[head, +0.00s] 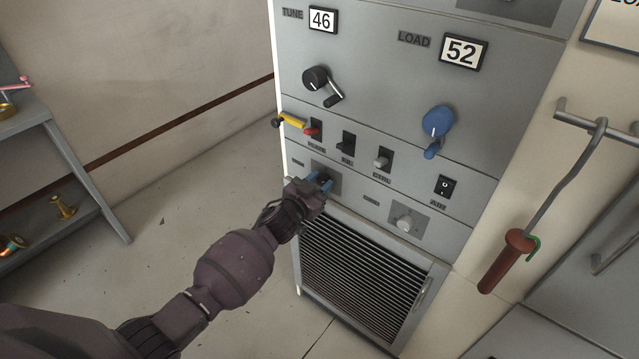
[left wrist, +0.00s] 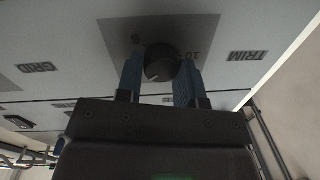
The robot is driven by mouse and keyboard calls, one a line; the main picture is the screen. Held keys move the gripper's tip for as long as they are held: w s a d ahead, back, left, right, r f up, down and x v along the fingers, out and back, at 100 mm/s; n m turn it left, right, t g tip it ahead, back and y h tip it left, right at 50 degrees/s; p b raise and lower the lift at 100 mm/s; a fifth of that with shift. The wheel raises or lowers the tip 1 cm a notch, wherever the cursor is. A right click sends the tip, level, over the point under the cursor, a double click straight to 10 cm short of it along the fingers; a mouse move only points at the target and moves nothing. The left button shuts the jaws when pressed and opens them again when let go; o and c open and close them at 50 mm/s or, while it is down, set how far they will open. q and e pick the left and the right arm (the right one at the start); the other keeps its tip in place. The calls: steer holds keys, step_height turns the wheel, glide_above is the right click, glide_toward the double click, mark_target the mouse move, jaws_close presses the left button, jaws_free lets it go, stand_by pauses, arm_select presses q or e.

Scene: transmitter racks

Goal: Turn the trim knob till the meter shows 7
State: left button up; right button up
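The trim knob (left wrist: 160,64) is small, dark and round with a pale pointer mark, on a darker square plate on the grey rack front. In the left wrist view the label TRIM is to its right, GRID to its left, and a 10 is printed close by. My left gripper (head: 324,182) is at this plate in the head view. Its two blue fingers (left wrist: 160,78) lie on either side of the knob and appear to touch it. In the head view the gripper mostly hides the knob. I cannot make out a trim meter. My right gripper is not in view.
Above are a black crank (head: 316,78), a blue crank (head: 437,122), the TUNE display (head: 323,20) reading 46 and the LOAD display (head: 463,52) reading 52. A pale knob (head: 404,223) is right, a vent grille (head: 360,275) below.

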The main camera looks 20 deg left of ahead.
arm_select(q)
steer(key=c, duration=0.3)
steer(key=shift+c, duration=0.2)
steer(key=shift+m, duration=0.3)
steer(key=m, duration=0.3)
steer(key=shift+f, duration=0.1)
steer(key=shift+m+b, duration=0.35)
steer(key=shift+m, duration=0.75)
